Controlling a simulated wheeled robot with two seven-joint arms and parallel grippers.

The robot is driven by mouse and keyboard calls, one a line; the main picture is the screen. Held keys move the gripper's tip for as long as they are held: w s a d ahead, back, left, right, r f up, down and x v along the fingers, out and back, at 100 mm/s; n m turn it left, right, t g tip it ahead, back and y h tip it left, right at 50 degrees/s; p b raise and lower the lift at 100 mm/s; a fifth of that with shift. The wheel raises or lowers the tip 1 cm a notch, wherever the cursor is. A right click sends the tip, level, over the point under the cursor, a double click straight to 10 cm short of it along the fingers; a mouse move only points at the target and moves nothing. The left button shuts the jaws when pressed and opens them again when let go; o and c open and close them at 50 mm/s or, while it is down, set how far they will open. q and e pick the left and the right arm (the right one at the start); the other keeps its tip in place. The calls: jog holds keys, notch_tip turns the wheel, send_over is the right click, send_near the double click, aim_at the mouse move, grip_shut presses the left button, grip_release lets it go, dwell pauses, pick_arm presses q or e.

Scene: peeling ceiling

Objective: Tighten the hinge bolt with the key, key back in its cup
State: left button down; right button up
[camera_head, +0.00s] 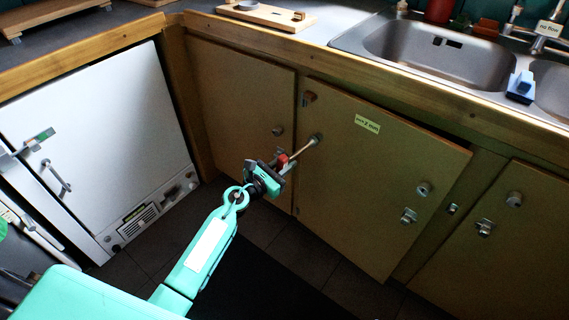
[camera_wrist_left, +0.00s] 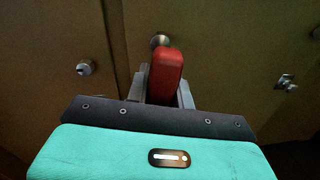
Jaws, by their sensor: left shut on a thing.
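My left gripper (camera_head: 276,172) is shut on the key by its red handle (camera_head: 282,159). The handle also shows upright between the fingers in the left wrist view (camera_wrist_left: 165,77). The key's thin shaft points up and right to the round hinge bolt (camera_head: 317,138) at the left edge of the middle cupboard door (camera_head: 372,200). The tip appears to meet the bolt, but I cannot tell how deep it sits. In the left wrist view the bolt (camera_wrist_left: 159,41) is partly behind the handle. I cannot make out the key's cup for certain. My right gripper is not in view.
A brownish hinge piece (camera_head: 309,98) sits above the bolt. Door knobs (camera_head: 424,188) and latches stick out. A white appliance (camera_head: 100,150) stands left. Above are the sink (camera_head: 440,50), a blue item (camera_head: 521,88) and a wooden board (camera_head: 262,14). The dark floor mat is clear.

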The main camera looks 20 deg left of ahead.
pick_arm(q)
jog(key=shift+w, duration=0.15)
jog(key=shift+w+d, duration=0.2)
jog(key=shift+w, duration=0.15)
jog(key=shift+w+d, duration=0.1)
dwell(0.6)
jog(key=shift+w+d, duration=0.25)
jog(key=shift+w, duration=0.3)
